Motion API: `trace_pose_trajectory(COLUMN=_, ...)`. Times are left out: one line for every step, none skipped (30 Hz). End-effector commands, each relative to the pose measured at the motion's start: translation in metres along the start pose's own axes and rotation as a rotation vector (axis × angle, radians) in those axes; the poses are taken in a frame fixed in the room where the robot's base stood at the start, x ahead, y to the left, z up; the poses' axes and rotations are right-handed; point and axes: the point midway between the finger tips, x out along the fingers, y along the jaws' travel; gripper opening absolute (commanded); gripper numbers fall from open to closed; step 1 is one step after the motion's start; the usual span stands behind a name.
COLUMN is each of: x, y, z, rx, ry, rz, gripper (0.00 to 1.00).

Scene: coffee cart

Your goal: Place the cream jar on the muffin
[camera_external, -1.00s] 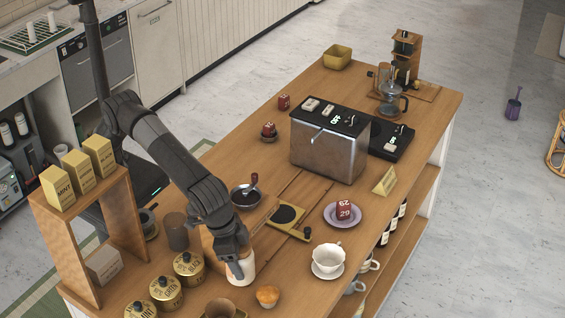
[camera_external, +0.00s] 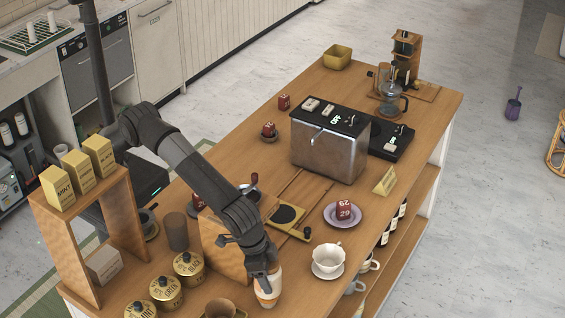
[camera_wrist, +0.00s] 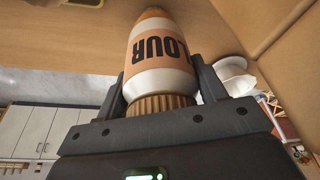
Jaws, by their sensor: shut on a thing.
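My gripper (camera_external: 262,278) points down and is shut on the cream jar (camera_external: 268,294), near the front edge of the counter. In the wrist view the jar (camera_wrist: 161,52) is white with an orange label reading "OUR" upside down, and its ribbed brown lid end sits between my fingers (camera_wrist: 163,100). The jar is over the spot where the muffin stood. The muffin is hidden or merges with the jar's orange lower end. I cannot tell whether the two touch.
A white cup on a saucer (camera_external: 327,273) stands close to the right. A wooden box (camera_external: 222,250) is behind my gripper. A purple plate (camera_external: 332,222) is farther back.

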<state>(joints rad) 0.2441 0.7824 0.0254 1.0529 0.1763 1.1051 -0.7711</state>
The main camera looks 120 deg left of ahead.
Motion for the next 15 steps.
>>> trace_pose_trajectory(x=-0.0011, y=0.0002, z=-0.0005, rx=0.0, ry=0.002, rz=0.001, gripper=0.25)
trace_pose_trajectory(x=-0.001, y=0.0002, z=-0.0004, rx=0.0, ry=0.002, rz=0.001, gripper=0.25)
trace_pose_trajectory(x=-0.0003, y=0.0002, z=-0.0002, rx=0.0, ry=0.001, rz=0.001, gripper=0.25)
trace_pose_trajectory(x=0.0005, y=0.0003, z=0.0001, rx=0.0, ry=0.001, rz=0.001, gripper=0.25)
trace_pose_trajectory(x=0.0014, y=0.0003, z=0.0003, rx=0.0, ry=0.001, rz=0.001, gripper=0.25)
trace_pose_trajectory(x=0.0031, y=0.0002, z=0.0011, rx=0.0, ry=0.0, rz=0.0, gripper=0.65)
trace_pose_trajectory(x=0.0028, y=0.0003, z=0.0009, rx=0.0, ry=0.0, rz=0.0, gripper=0.68)
trace_pose_trajectory(x=0.0027, y=0.0003, z=0.001, rx=0.0, ry=0.0, rz=0.0, gripper=0.7)
trace_pose_trajectory(x=0.0027, y=0.0003, z=0.001, rx=0.0, ry=0.0, rz=0.0, gripper=0.73)
trace_pose_trajectory(x=0.0027, y=0.0003, z=0.001, rx=0.0, ry=0.0, rz=0.0, gripper=0.76)
trace_pose_trajectory(x=0.0027, y=0.0002, z=0.0009, rx=0.0, ry=0.0, rz=0.0, gripper=0.78)
trace_pose_trajectory(x=0.0026, y=0.0003, z=0.0009, rx=0.0, ry=0.0, rz=0.0, gripper=0.82)
trace_pose_trajectory(x=0.0026, y=0.0003, z=0.0009, rx=0.0, ry=0.0, rz=0.0, gripper=0.84)
trace_pose_trajectory(x=0.0026, y=0.0003, z=0.0009, rx=0.0, ry=0.0, rz=0.0, gripper=0.86)
trace_pose_trajectory(x=0.0025, y=0.0003, z=0.0009, rx=0.0, ry=0.0, rz=0.0, gripper=0.86)
